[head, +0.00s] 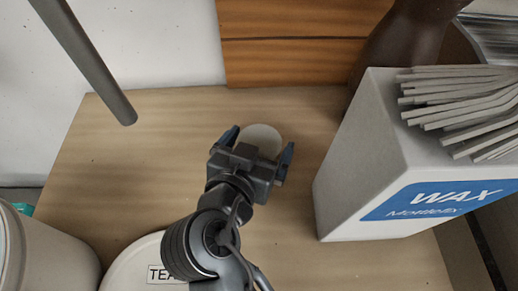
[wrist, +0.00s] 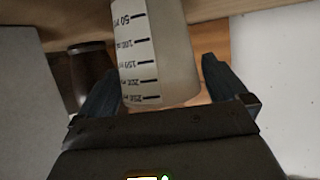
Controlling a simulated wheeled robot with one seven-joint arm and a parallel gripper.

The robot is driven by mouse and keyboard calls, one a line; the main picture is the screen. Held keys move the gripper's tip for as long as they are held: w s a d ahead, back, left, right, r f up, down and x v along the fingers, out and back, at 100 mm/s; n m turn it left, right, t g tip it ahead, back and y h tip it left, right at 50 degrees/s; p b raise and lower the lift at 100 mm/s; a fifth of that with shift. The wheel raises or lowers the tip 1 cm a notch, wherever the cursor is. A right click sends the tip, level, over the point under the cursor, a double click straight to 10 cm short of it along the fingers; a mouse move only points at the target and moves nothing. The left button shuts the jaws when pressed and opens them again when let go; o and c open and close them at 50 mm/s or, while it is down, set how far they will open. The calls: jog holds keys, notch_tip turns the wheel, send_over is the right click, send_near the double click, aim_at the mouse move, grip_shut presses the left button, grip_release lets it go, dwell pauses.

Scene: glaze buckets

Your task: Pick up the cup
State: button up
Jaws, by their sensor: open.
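The cup is a whitish measuring cup with a printed millilitre scale. In the head view its pale round top (head: 263,136) shows just beyond my gripper (head: 258,146), which hides part of it. In the wrist view the cup (wrist: 160,50) stands between the two blue fingers of my gripper (wrist: 158,80), its scale upside down. My gripper is open, with a finger on either side of the cup. I cannot tell whether the left finger touches it; a gap shows at the right finger.
A white WAX box (head: 345,170) holding grey strips stands close on the right. A dark brown vessel (head: 400,45) stands behind it. A lidded tub (head: 130,268) and a pale bucket (head: 45,255) are at front left. A grey pole (head: 90,65) hangs at upper left. The left tabletop (head: 120,160) is clear.

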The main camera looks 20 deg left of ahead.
jog(key=shift+w+f, duration=0.1)
jog(key=shift+w, duration=0.05)
jog(key=c, duration=0.9)
jog(key=shift+r+p, duration=2.2)
jog(key=shift+r, duration=2.7)
